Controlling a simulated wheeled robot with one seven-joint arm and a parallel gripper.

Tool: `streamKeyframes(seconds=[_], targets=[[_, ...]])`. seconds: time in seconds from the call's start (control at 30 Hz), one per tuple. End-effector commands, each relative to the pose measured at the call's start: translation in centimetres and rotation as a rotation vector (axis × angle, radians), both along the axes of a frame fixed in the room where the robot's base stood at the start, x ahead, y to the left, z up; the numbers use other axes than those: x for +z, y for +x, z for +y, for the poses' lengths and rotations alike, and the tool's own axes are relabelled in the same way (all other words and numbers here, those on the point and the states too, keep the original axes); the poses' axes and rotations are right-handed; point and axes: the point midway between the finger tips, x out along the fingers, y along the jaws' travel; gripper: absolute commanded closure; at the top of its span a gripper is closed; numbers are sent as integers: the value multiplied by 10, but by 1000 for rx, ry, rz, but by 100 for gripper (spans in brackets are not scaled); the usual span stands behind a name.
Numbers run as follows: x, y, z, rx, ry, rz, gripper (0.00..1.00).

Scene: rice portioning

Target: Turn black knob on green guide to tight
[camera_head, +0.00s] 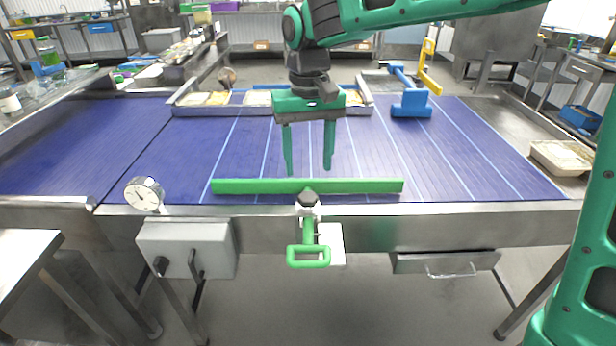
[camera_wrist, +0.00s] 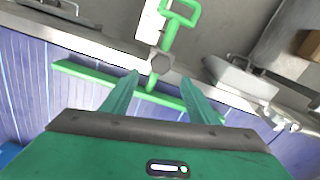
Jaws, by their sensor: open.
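The green guide (camera_head: 240,187) is a long bar lying across the near edge of the blue conveyor in the head view; it also shows in the wrist view (camera_wrist: 85,72). The black knob (camera_head: 307,198) sits on its clamp at the table edge, above a green handle (camera_head: 308,257). In the wrist view the knob (camera_wrist: 161,64) looks dark grey and faceted, beyond and between my fingertips. My gripper (camera_head: 309,170) is open and empty, pointing down above the conveyor, just behind the guide; its fingers also show in the wrist view (camera_wrist: 160,82). They look apart from the knob.
A round gauge (camera_head: 144,194) and a grey box (camera_head: 187,248) are at the near edge on the left. A blue guide (camera_head: 411,103) with a yellow handle stands at the back right. A tray with compartments (camera_head: 367,106) lies behind my gripper. The conveyor between is clear.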

Motion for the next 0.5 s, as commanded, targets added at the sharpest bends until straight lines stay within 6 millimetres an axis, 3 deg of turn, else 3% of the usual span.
streamKeyframes(seconds=[0.2, 0.5], targets=[[23, 1, 0, 0, 0, -2, 46], [27, 0, 0, 0, 0, -1, 46]])
